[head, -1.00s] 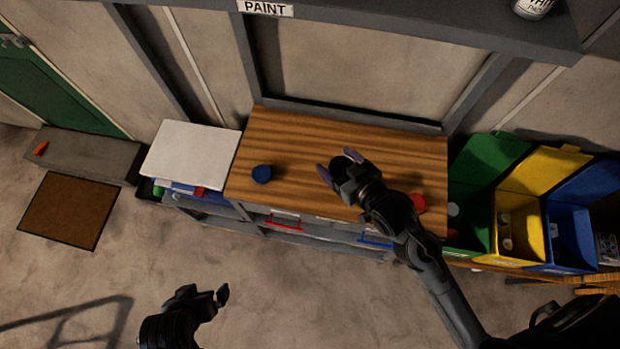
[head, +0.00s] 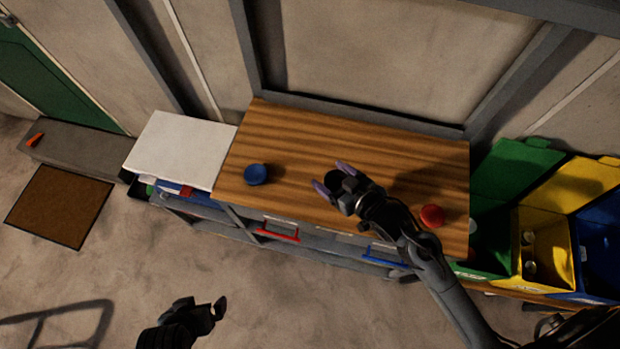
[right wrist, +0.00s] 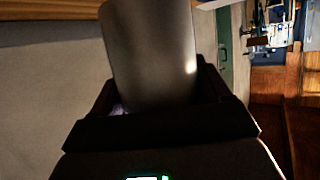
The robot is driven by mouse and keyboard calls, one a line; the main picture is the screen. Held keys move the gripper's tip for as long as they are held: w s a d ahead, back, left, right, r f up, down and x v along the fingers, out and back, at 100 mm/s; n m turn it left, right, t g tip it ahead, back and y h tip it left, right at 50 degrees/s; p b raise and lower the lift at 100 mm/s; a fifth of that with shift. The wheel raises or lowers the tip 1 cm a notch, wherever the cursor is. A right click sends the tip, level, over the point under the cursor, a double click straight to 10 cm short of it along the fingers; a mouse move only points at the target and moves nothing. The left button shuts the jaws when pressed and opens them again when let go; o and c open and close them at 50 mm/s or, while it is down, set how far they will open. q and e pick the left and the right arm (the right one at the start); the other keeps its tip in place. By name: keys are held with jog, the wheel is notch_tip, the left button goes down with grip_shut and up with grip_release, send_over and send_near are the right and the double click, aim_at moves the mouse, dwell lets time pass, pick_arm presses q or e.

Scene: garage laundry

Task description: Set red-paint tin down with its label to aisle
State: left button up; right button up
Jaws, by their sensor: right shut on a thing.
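My right gripper (head: 333,179) is over the middle of the wooden bench top (head: 300,140), with its purple fingertips apart around what it holds. In the right wrist view it is shut on a plain grey, smooth-sided tin (right wrist: 152,55). No label or red paint shows on the side facing that camera, so I cannot tell which tin it is. In the head view the tin is hard to make out, and its height over the bench is unclear. My left gripper (head: 203,311) is open and empty, low over the floor in front of the bench.
A blue round item (head: 256,174) stands left on the bench and a red round item (head: 432,216) right, near my right arm. A white-topped unit (head: 180,150) adjoins on the left. Green (head: 515,175) and yellow (head: 545,240) bins stand right. Bench between blue item and gripper is clear.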

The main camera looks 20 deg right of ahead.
jog(key=shift+w+a+f+b, duration=0.1)
jog(key=shift+w+a+f, duration=0.55)
jog(key=shift+w+f, duration=0.5)
jog(key=shift+w+a+f+b, duration=0.1)
jog(key=shift+w+a+f, duration=0.65)
jog(key=shift+f, duration=0.8)
jog(key=shift+w+a+f+b, duration=0.1)
jog(key=shift+w+a+f, duration=0.5)
jog(key=shift+w+f, duration=0.55)
jog(key=shift+s+f, duration=0.2)
jog(key=shift+f, duration=0.15)
jog(key=o, duration=1.1)
